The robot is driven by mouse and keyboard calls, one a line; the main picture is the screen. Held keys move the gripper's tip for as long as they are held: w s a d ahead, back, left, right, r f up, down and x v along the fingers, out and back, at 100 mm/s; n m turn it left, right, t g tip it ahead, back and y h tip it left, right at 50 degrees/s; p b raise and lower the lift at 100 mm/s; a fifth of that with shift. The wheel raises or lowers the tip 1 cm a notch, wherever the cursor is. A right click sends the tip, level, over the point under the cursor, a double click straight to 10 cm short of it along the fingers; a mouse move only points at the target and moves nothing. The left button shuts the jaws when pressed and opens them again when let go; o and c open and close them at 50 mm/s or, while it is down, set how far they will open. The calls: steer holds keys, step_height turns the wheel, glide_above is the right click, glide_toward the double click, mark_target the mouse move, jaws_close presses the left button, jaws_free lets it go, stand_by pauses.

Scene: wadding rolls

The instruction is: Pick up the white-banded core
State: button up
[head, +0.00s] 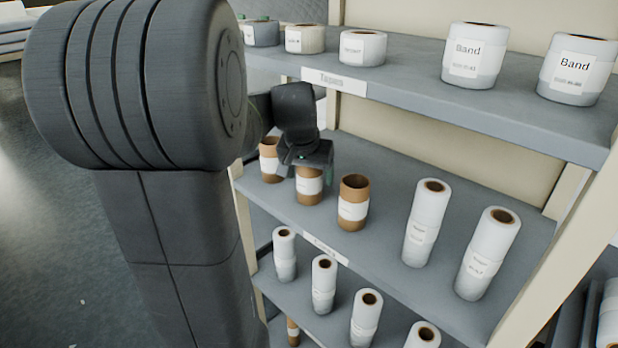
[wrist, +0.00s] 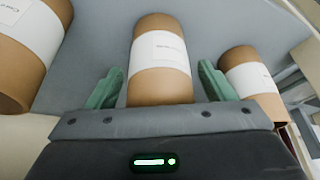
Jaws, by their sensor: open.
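Three brown cardboard cores with white bands stand upright in a row on the middle shelf: a left one (head: 269,160), a middle one (head: 310,186) and a right one (head: 353,204). My gripper (head: 306,170) is at the middle core, covering its top in the head view. In the wrist view, the open green fingers (wrist: 161,70) stand on either side of the middle core (wrist: 160,55), with a gap visible at each side. The other two cores show at the left (wrist: 28,45) and right (wrist: 248,76) of the wrist view, outside the fingers.
Tall white rolls (head: 427,222) stand to the right on the same shelf (head: 385,250). The upper shelf (head: 420,88), holding tapes and Band rolls (head: 475,55), overhangs close above my gripper. Several white rolls (head: 323,284) stand on the shelf below.

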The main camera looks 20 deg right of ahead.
steer(key=shift+f, duration=0.4)
steer(key=c, duration=1.1)
steer(key=shift+o, duration=0.2)
steer(key=shift+r, duration=0.1)
